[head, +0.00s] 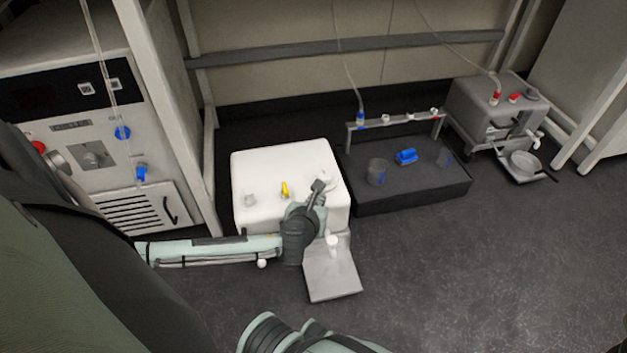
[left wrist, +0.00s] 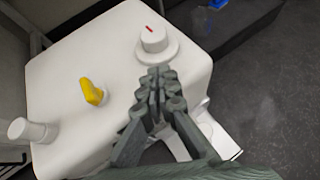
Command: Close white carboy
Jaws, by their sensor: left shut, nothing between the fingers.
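The white carboy (head: 290,165) is a boxy white container standing on the floor in the middle of the head view. It fills much of the left wrist view (left wrist: 75,60). On its top are a round white knob with a red mark (left wrist: 153,38), a yellow handle (left wrist: 93,92) and a white cap (left wrist: 30,131). The yellow handle also shows in the head view (head: 285,189). My left gripper (head: 318,187) is shut and empty above the carboy's right front part. In the left wrist view its fingertips (left wrist: 158,80) appear just below the knob; I cannot tell whether they touch it.
A grey tray (head: 331,280) lies in front of the carboy, below a white spout (head: 332,243). A black platform (head: 415,194) with beakers and a blue object (head: 406,157) stands to the right. A grey machine (head: 490,110) stands farther right. The right foreground floor is clear.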

